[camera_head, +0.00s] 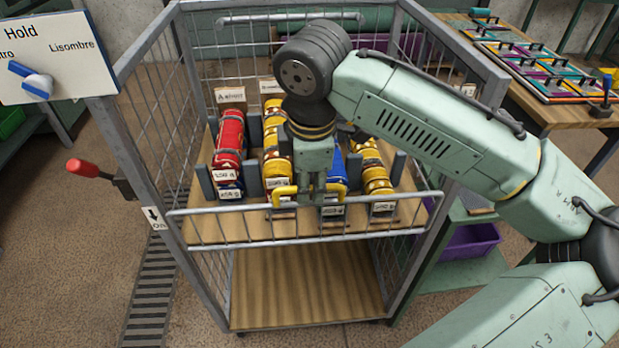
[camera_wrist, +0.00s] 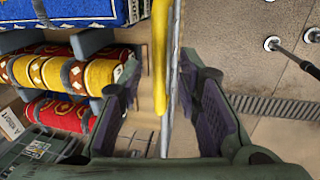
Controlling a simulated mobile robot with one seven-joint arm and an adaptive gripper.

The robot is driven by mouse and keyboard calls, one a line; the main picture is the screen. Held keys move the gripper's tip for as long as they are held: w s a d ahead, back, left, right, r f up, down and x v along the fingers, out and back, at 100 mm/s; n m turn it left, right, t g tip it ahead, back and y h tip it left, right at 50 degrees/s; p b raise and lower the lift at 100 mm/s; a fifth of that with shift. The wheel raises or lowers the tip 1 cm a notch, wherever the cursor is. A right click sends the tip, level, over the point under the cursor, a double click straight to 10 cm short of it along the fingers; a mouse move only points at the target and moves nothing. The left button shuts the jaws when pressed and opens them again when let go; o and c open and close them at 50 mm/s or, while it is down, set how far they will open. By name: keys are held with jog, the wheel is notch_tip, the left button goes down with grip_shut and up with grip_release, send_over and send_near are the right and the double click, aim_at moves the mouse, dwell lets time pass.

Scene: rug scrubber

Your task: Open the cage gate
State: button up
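The cage (camera_head: 186,70) is a grey metal frame with wire mesh sides. Its low front gate (camera_head: 240,228) is a wire panel with a top rail, standing across the front of the upper shelf. A yellow handle (camera_head: 283,192) is on the top rail, partly hidden by my gripper. My gripper (camera_head: 311,197) points down at the handle from above. In the wrist view my gripper (camera_wrist: 165,105) has its fingers apart, with the yellow handle (camera_wrist: 160,65) and the grey gate rail (camera_wrist: 174,75) between them. I cannot tell whether a finger touches them.
Rolled rugs (camera_head: 228,145) in red, yellow and blue lie behind the gate between grey dividers. A red-handled lever (camera_head: 85,168) sticks out left of the cage, near a sign with a blue knob (camera_head: 38,85). A table (camera_head: 560,105) with colored panels stands right. The lower shelf (camera_head: 300,285) is empty.

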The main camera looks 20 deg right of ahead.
jog(key=shift+f, duration=0.15)
jog(key=shift+c, duration=0.2)
grip_shut()
dwell(0.7)
